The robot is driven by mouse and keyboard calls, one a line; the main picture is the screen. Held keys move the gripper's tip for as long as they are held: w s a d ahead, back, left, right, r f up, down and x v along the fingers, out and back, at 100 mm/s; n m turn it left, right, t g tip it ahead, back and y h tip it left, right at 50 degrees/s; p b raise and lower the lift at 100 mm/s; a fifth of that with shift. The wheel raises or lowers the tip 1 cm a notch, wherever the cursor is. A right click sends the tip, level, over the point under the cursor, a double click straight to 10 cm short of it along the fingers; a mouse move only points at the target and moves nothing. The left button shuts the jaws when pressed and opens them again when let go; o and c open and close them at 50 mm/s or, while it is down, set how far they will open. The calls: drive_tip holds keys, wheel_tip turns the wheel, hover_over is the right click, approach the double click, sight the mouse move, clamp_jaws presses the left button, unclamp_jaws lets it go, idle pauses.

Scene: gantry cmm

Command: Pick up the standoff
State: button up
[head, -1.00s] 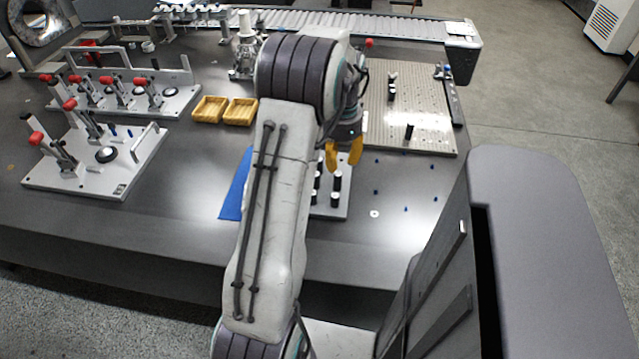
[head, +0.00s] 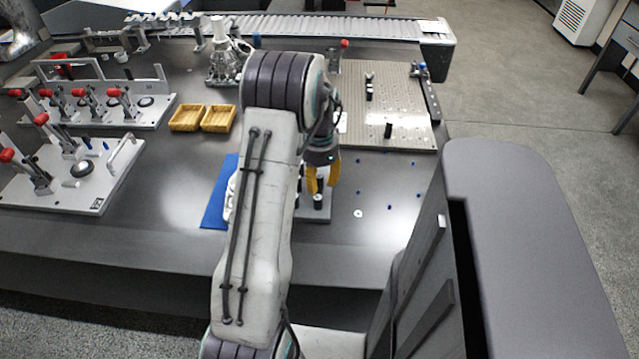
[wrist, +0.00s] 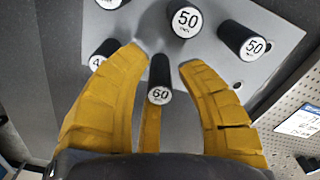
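Several black cylindrical standoffs with white numbered end faces stand on a light grey plate (wrist: 207,72) in the wrist view. The standoff marked 60 (wrist: 159,78) is between the spread yellow fingers of my gripper (wrist: 160,57), with a gap on each side. Two standoffs marked 50 (wrist: 185,23) (wrist: 243,41) stand beyond and to the right. Another standoff (wrist: 103,54) is at the left, partly covered by the left finger. In the head view my gripper (head: 322,186) points down over the plate (head: 315,214); my arm hides part of it.
A perforated plate (head: 400,105) with black posts lies right of my gripper. Small blue pins and a white ring (head: 358,213) lie on the dark table. Yellow trays (head: 219,118), a blue mat (head: 214,210) and red-handled clamp fixtures (head: 60,185) are to the left.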

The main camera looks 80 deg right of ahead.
drive_tip(key=shift+o, duration=0.3)
clamp_jaws()
drive_tip(key=shift+r, duration=0.1)
